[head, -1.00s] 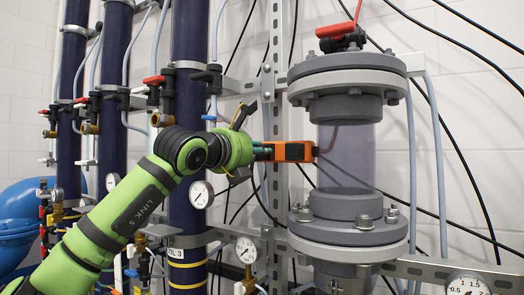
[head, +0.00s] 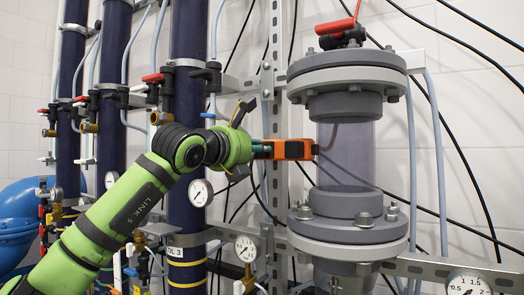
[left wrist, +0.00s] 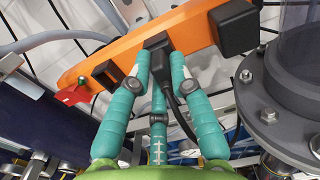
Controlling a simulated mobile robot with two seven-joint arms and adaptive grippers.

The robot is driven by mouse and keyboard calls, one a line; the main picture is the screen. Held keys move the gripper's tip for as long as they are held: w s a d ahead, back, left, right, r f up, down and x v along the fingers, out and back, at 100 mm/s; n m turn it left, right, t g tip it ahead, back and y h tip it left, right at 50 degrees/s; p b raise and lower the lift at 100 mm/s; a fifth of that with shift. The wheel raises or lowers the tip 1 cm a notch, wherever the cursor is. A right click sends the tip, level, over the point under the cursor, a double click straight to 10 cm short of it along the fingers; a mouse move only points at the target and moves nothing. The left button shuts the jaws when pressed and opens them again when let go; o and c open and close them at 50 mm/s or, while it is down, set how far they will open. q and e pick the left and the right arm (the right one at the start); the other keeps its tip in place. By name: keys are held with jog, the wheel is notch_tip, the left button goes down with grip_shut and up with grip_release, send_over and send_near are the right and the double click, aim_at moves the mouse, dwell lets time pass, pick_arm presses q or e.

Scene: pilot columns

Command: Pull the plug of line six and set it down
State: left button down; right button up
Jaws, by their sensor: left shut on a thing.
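An orange socket strip (left wrist: 195,38) runs diagonally across the left wrist view, with several black plugs or blocks on its face. My left gripper (left wrist: 160,68) has teal fingers closed around the middle black plug (left wrist: 158,43), whose black cable hangs down between the fingers. The plug is against the strip; I cannot tell how deep it sits. Another black plug (left wrist: 107,73) is to its left and a larger black block (left wrist: 235,27) to its right. No line number is legible. In the head view my left gripper (head: 258,150) meets an orange body (head: 292,149). My right gripper is not in view.
A clear flanged column (head: 346,160) stands close to the right of the gripper. Dark blue pipes (head: 188,110) with red-handled valves and gauges stand to the left. Black cables cross the white wall. A red tab (left wrist: 70,94) is at the strip's left end.

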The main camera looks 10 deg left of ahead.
pick_arm(q)
jog(key=b+v, duration=0.3)
jog(key=v, duration=0.1)
jog(key=shift+s+b, duration=0.3)
jog(key=shift+b, duration=0.1)
dwell(0.4)
